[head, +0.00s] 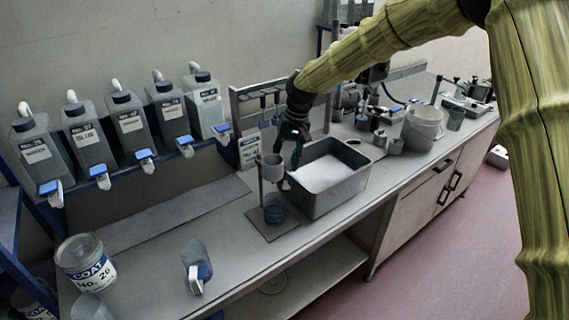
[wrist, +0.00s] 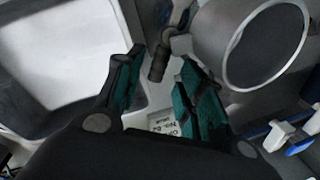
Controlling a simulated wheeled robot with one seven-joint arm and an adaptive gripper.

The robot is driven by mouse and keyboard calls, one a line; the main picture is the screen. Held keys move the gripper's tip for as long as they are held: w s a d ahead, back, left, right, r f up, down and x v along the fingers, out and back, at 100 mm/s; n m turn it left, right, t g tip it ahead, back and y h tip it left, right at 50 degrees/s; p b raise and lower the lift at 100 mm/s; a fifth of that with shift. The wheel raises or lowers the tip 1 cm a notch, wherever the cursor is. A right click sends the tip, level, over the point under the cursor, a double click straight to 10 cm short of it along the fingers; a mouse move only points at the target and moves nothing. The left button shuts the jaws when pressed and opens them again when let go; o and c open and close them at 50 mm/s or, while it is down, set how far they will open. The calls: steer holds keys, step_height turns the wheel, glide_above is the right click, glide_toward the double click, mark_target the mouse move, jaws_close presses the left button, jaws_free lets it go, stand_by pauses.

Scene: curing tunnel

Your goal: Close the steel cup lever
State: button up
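The steel cup (head: 272,167) is held upright on a thin stand above a small dark blue container (head: 273,213). In the wrist view the cup (wrist: 262,42) fills the upper right, its round rim facing me. A short dark lever (wrist: 158,64) projects beside the cup, roughly between my fingertips. My gripper (head: 293,160) is just right of the cup in the head view. In the wrist view my gripper (wrist: 160,72) has its two teal-padded fingers spread apart, with a clear gap. I cannot tell whether a finger touches the lever. The lever is not distinct in the head view.
A grey tub (head: 335,188) of white material stands close right of the cup. Several jugs with blue taps line the wall shelf.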

steer(key=shift+w+f, duration=0.15)
steer(key=shift+f, duration=0.75)
steer(key=shift+s+a+f+p, duration=0.2)
steer(key=shift+s+p, duration=0.1)
steer(key=shift+s, duration=0.2)
steer(key=shift+w+f, duration=0.3)
steer(key=shift+s+r, duration=0.15)
steer(key=shift+s, duration=0.05)
steer(key=c, duration=0.5)
jaws_close()
